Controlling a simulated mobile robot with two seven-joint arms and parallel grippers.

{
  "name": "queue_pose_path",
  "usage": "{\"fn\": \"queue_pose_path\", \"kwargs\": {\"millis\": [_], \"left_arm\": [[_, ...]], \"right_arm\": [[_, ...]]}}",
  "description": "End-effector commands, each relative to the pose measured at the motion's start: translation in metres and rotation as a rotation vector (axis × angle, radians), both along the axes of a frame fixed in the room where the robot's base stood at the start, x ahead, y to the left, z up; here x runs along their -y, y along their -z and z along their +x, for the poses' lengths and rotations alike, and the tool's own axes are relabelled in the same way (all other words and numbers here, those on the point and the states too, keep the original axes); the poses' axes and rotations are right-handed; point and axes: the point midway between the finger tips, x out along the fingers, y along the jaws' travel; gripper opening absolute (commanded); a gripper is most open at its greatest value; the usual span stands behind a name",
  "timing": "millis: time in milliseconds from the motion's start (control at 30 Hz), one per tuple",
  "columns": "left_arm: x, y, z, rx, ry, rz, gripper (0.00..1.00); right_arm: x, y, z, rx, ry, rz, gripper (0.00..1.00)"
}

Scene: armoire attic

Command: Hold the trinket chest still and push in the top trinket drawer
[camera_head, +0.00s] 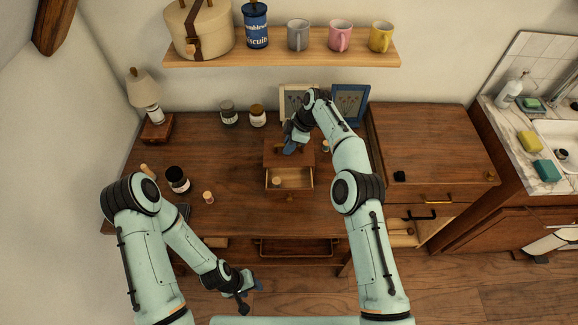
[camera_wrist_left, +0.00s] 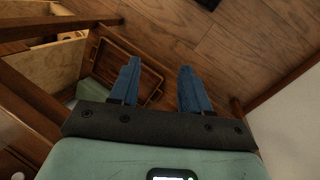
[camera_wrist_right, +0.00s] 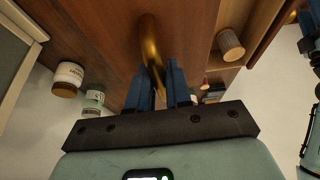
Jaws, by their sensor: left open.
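The small wooden trinket chest (camera_head: 271,157) stands on the desk. Its top drawer (camera_head: 289,185) is pulled out towards me, with a small light round piece (camera_head: 277,181) inside. My right gripper (camera_head: 291,146) is over the chest top; in the right wrist view its blue fingers (camera_wrist_right: 159,80) are close together around a curved brass handle (camera_wrist_right: 150,40). The arm hides part of the chest top. My left gripper (camera_head: 250,294) is low, in front of the desk and apart from the chest. In the left wrist view its fingers (camera_wrist_left: 159,85) are wide apart and empty.
On the desk (camera_head: 235,210) are a lamp (camera_head: 147,100), two jars at the back (camera_head: 228,113), a dark jar (camera_head: 178,180) and a small bottle (camera_head: 208,197) at left. Picture frames (camera_head: 350,104) stand behind the chest. A cabinet (camera_head: 430,150) stands right.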

Motion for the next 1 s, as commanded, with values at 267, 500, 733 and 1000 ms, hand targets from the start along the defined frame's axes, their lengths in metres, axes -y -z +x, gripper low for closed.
{"fn": "queue_pose_path", "kwargs": {"millis": [267, 500, 733, 1000], "left_arm": [[0.000, 0.000, 0.000, 0.000, 0.000, 0.000, 0.47], [0.008, -0.006, 0.026, 0.022, 0.082, -0.008, 0.00], [0.046, -0.053, 0.110, 0.074, 0.392, 0.012, 0.00], [0.095, -0.153, 0.180, 0.116, 0.701, 0.148, 0.00]], "right_arm": [[-0.001, 0.000, 0.000, -0.001, -0.001, 0.000, 0.00], [-0.001, 0.000, -0.001, -0.001, -0.002, 0.001, 0.00], [-0.001, 0.000, -0.001, -0.001, -0.002, 0.001, 0.00], [-0.001, 0.000, 0.000, -0.001, -0.001, 0.002, 0.00]]}}
